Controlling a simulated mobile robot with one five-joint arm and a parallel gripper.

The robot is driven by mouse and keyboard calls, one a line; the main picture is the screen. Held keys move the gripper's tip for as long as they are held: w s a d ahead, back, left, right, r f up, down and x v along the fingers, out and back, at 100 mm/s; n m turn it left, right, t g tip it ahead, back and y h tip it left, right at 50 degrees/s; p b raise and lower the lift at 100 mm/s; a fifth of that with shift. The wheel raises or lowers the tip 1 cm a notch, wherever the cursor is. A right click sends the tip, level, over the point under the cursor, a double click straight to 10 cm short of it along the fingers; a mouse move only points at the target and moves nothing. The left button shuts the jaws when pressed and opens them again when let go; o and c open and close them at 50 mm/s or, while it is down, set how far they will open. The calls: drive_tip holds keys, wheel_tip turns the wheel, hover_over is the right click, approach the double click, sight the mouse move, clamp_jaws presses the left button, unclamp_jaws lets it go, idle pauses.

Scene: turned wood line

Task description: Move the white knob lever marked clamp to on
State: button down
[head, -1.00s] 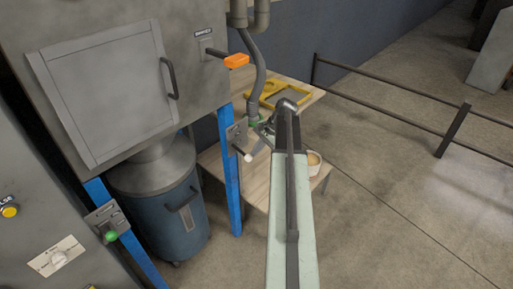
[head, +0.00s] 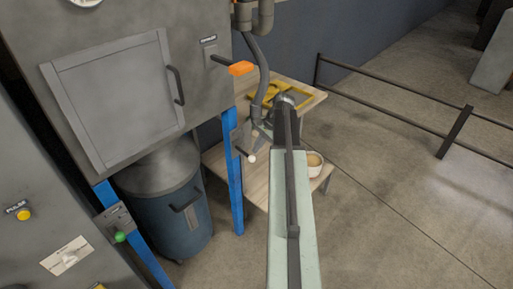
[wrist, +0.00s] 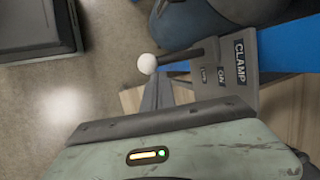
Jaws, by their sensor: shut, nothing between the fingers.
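The white knob (wrist: 147,64) sits on the end of a dark lever that comes out of a grey plate (wrist: 240,95) marked CLAMP in the wrist view. The plate reads ON, with a second label too small to read. Which label the lever stands at, I cannot tell. In the head view the white knob (head: 252,158) shows beside the blue post. My gripper (wrist: 160,90) is shut and empty, its fingers just below the knob and lever in the wrist view. Whether they touch the lever is unclear. My arm partly hides the gripper in the head view.
A lever with an orange handle (head: 240,68) is above the clamp lever, and a green-knobbed lever (head: 119,237) is at lower left. A blue drum (head: 170,215) stands under the cabinet. A wooden table (head: 258,185) with a bowl (head: 314,164) is behind my arm.

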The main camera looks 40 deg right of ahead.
idle(0.8)
drive_tip(key=shift+r+p, duration=0.8)
drive_tip(key=w+d+f+b, duration=0.2)
drive_tip(key=d+f+b, duration=0.1)
drive_tip(key=s+p+v, duration=0.1)
drive_tip(key=p+v, duration=0.8)
drive_tip(key=v, duration=0.2)
drive_tip(key=shift+s+p, duration=0.15)
drive_tip(key=shift+p, duration=0.25)
drive_tip(key=shift+a+f, duration=0.1)
